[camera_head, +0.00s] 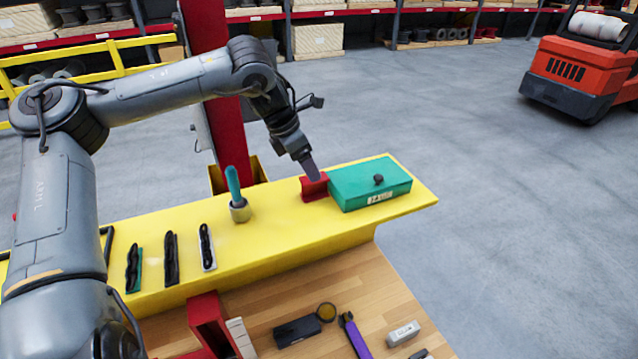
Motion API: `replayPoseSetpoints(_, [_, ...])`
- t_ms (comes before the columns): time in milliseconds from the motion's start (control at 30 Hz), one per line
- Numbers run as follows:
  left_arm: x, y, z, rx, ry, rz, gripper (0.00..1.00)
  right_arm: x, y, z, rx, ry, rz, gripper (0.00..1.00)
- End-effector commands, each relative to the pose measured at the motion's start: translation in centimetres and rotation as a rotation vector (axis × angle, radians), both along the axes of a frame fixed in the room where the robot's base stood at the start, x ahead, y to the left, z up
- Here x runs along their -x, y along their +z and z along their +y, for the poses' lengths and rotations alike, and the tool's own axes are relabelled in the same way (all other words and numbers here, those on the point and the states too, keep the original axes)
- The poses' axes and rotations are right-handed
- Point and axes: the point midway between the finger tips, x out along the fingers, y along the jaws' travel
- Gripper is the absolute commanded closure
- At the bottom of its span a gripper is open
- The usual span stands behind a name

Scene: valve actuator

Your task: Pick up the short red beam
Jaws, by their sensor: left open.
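The short red beam (309,192) stands on the yellow bench top, against the left end of a teal box. My left gripper (312,172) is over the beam, its fingertips at the beam's upper edge. Its fingers overlap in this view, and the gap between them is hidden. I cannot tell whether they touch the beam. The beam rests on the bench. My right gripper is not in view.
The teal box (352,187) with a dark knob sits right of the beam. A cup with a teal-handled tool (238,208) and several dark tools are to the left. Another red piece (208,322) stands at the wooden table (375,290). The yellow bench between cup and beam is clear.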

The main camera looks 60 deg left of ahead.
Motion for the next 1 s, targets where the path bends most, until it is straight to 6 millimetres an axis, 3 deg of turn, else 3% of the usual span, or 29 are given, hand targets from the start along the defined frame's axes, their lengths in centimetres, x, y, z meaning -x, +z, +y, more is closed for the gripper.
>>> replayPoseSetpoints(700, [-2.3,-6.3,-0.3,0.001,0.001,0.003,0.28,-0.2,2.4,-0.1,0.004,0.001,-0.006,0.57])
replayPoseSetpoints(1000, [-2.9,-7.7,-0.4,0.001,0.001,-0.001,0.28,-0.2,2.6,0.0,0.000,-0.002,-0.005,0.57])
